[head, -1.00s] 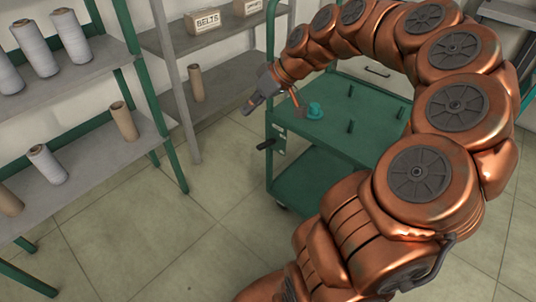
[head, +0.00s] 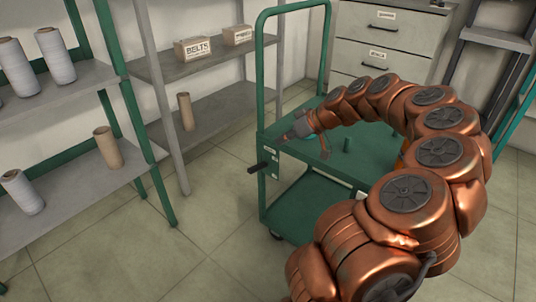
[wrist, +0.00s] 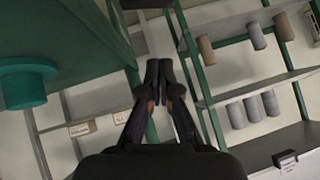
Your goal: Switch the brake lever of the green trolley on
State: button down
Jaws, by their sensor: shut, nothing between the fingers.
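The green trolley (head: 300,200) stands mid-view in the head view, with two decks and a tall tube handle at its left end. Its brake lever (head: 257,168) is a short black grip sticking out to the left from a plate (head: 270,158) on the near left post. My gripper (head: 284,138) is shut and empty, pointing left, near the trolley's left end and above the lever, apart from it. The shut fingers (wrist: 158,78) show in the wrist view, beside the green deck (wrist: 75,30). I cannot make out the lever there.
A teal round piece (wrist: 24,82) is on the deck in the wrist view. Shelves with spools (head: 55,55) and boxes (head: 192,50) are at left, drawers (head: 380,40) behind. The floor (head: 210,225) left of the trolley is clear.

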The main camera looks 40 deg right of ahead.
jog(key=b, duration=0.3)
send_over(258, 167)
jog(key=d, duration=0.1)
notch_tip(258, 167, down, 7)
jog(key=f, duration=0.2)
jog(key=s+a+f+b, duration=0.1)
jog(key=shift+f, duration=0.3)
jog(key=shift+a, duration=0.1)
